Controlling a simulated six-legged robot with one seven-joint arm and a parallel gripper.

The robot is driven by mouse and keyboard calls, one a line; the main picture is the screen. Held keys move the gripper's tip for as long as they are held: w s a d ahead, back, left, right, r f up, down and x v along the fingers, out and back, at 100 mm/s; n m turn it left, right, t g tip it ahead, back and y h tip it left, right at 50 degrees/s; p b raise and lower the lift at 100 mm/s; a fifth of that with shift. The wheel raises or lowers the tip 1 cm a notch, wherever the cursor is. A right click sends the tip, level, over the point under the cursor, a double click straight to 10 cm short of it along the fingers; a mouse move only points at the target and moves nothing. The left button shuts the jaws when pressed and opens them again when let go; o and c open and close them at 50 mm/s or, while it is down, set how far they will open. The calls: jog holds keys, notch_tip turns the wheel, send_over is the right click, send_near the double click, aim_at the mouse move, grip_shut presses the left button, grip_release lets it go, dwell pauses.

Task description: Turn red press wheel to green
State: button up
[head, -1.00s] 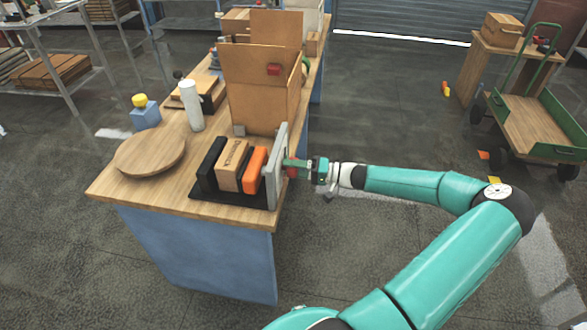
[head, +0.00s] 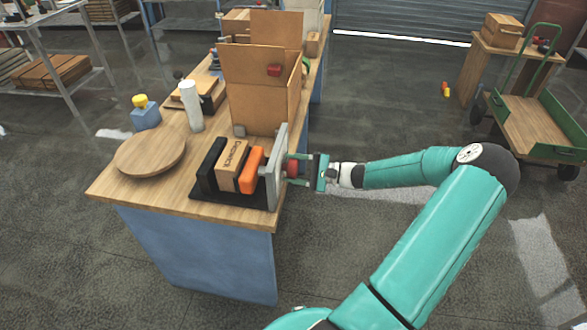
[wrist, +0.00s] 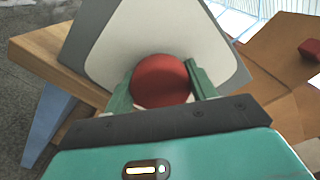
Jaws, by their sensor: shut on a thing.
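The red press wheel (head: 292,168) sticks out from the right face of a grey upright press plate (head: 272,168) at the front right end of the bench. In the wrist view the wheel (wrist: 160,80) is a round red knob in front of the pale plate (wrist: 150,35). My gripper (head: 298,168) reaches it from the right. Its two green fingers (wrist: 160,84) stand on either side of the wheel, shut on it. No green shows on the wheel. The wheel's far side is hidden.
Beside the plate, a black block (head: 212,165), a brown box (head: 232,163) and an orange block (head: 252,170) stand on a dark base (head: 225,198). A tall cardboard box (head: 260,100) stands behind. A round wooden board (head: 150,154) lies left.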

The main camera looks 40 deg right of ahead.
jog(key=m, duration=0.3)
jog(key=shift+r+m, duration=0.1)
jog(key=shift+m, duration=2)
jog(key=o, duration=1)
jog(key=shift+d, duration=0.1)
jog(key=v, duration=1.3)
jog(key=shift+s+d, duration=0.15)
jog(key=shift+s, duration=0.15)
